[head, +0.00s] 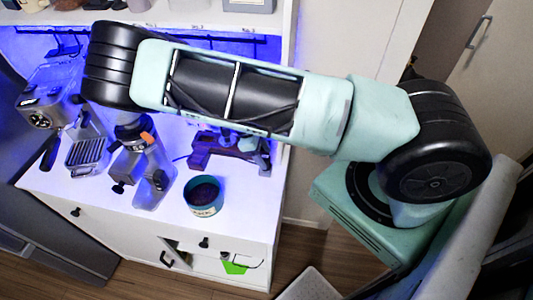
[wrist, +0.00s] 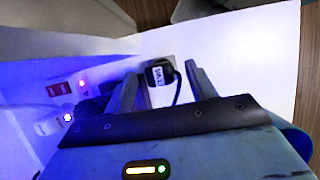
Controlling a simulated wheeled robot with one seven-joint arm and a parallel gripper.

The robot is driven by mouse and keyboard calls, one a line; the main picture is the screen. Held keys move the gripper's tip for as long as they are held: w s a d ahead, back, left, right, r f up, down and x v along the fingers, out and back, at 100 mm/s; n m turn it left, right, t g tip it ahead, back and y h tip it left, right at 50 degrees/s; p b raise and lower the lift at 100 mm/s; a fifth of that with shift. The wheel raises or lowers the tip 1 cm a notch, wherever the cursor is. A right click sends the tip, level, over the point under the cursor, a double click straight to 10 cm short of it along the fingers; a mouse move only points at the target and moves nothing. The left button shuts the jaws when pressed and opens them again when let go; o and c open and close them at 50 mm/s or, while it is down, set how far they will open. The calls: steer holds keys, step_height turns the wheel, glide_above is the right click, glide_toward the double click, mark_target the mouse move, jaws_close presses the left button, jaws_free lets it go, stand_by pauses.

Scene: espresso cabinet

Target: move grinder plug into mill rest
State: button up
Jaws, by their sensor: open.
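My gripper (wrist: 160,71) is open in the wrist view, one finger on each side of a black plug with a white label (wrist: 159,73). A black cord runs from this plug toward my gripper's body. The fingers look apart from the plug; whether they touch it cannot be told. I cannot tell for sure which part is the mill rest.
An espresso machine (head: 45,95) and a grinder (head: 150,170) stand at the left on the white cabinet top (head: 100,200). A teal tub (head: 204,196) sits near the front edge. White surface right of the plug is clear.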

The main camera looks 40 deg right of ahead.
steer(key=v, duration=1.3)
steer(key=shift+w+a+r, duration=0.15)
steer(key=shift+r, duration=0.2)
steer(key=w+a+f+m+t+y+b, duration=0.1)
steer(key=w+a+f+t+y+b, duration=0.15)
steer(key=a+t+b, duration=0.4)
steer(key=w+a+f+t+y+b, duration=0.2)
steer(key=w+a+b, duration=0.15)
steer(key=a, duration=0.55)
steer(key=s+a+r+g+b, duration=0.1)
steer(key=s+b, duration=0.4)
steer(key=s, duration=0.9)
steer(key=s+a+r+n+g+h+b, duration=0.1)
steer(key=s+g+b, duration=0.3)
steer(key=s, duration=1)
steer(key=shift+s+a+r+b, duration=0.3)
steer(key=shift+a+r+b, duration=0.35)
steer(key=shift+b, duration=0.5)
